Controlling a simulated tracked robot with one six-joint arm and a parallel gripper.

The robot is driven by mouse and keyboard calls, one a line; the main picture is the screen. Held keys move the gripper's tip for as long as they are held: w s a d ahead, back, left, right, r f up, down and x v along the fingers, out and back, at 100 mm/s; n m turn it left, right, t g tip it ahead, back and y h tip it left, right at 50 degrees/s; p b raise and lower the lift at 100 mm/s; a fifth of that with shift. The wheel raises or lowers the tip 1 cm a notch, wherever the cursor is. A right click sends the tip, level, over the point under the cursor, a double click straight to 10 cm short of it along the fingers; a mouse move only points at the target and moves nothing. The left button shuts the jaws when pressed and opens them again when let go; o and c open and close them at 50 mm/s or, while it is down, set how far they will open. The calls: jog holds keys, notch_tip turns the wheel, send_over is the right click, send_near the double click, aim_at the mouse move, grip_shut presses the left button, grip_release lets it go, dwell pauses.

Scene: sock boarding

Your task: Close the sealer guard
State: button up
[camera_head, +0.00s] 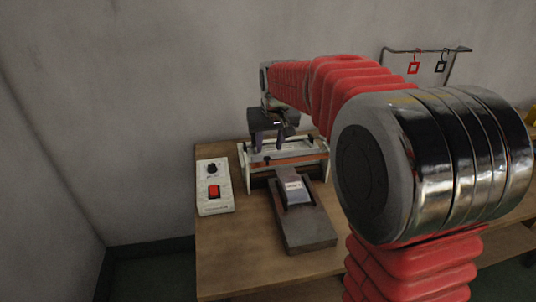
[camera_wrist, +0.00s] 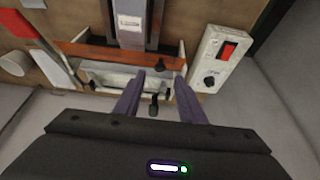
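The sealer (camera_head: 258,182) stands on the wooden table, with white side frames and an orange strip along it. Its guard (camera_head: 313,149) appears as a pale long panel between white ends; the panel (camera_wrist: 108,80) also shows in the wrist view, beyond the orange strip. How far it is tilted is hard to tell. A small black knob (camera_wrist: 154,106) shows between my fingers in the wrist view. My gripper (camera_head: 269,149) is above the rear of the sealer, fingers pointing down. In the wrist view my gripper (camera_wrist: 159,78) has its two fingers apart; contact with the knob or guard cannot be told.
A white control box (camera_head: 214,190) with a red switch and black dial stands left of the sealer. A grey platform (camera_head: 305,237) with a labelled packet (camera_head: 294,188) extends forward. A wall rail (camera_head: 400,50) holds red and black tags. Bare table lies at front left.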

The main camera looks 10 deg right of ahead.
aim_at(268, 157)
jog(key=x, duration=0.6)
jog(key=shift+c, duration=0.3)
grip_shut()
jog(key=shift+d, duration=0.15)
